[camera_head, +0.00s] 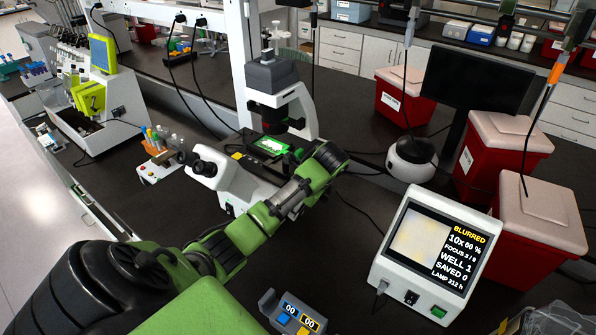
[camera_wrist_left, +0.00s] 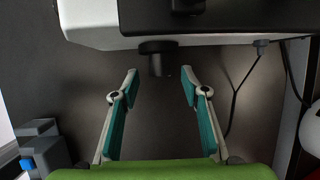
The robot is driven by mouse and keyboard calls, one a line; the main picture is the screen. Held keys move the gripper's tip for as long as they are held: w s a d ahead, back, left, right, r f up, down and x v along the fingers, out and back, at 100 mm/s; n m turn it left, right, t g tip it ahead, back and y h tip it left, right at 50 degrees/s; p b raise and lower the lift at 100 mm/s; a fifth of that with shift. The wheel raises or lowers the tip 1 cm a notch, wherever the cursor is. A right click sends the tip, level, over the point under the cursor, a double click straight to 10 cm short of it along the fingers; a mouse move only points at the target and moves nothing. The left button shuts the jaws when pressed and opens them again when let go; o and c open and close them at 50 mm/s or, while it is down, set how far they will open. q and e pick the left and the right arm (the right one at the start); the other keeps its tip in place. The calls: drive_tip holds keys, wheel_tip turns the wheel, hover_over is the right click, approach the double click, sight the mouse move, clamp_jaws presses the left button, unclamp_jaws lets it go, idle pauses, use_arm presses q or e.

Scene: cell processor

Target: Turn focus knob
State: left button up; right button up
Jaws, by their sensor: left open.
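The white microscope (camera_head: 232,182) stands on the dark bench in the head view, with my green left arm across its right side. In the left wrist view, the dark round focus knob (camera_wrist_left: 158,60) sticks out from the white microscope body. My left gripper (camera_wrist_left: 161,78) is open, with one fingertip on each side of the knob's outer end. Gaps show between the fingers and the knob. The monitor (camera_head: 432,255) reads "BLURRED", "10x 60 %", a focus line starting with 3, "WELL 1" and "SAVED 0". The knob is hidden in the head view. My right gripper is out of view.
A grey counter (camera_head: 291,312) with two "00" displays sits at the bottom. Red bins (camera_head: 500,150) and a white round device (camera_head: 411,160) stand to the right. A rack of tubes (camera_head: 160,150) is left of the microscope. Cables lie on the bench.

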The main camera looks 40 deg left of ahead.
use_arm(q)
drive_tip(key=shift+p+x, duration=0.3)
drive_tip(key=shift+x, duration=1.85)
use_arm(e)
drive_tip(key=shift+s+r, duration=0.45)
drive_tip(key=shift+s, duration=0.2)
use_arm(q)
drive_tip(key=shift+c, duration=0.3)
drive_tip(key=c, duration=1)
drive_tip(key=shift+c, duration=0.2)
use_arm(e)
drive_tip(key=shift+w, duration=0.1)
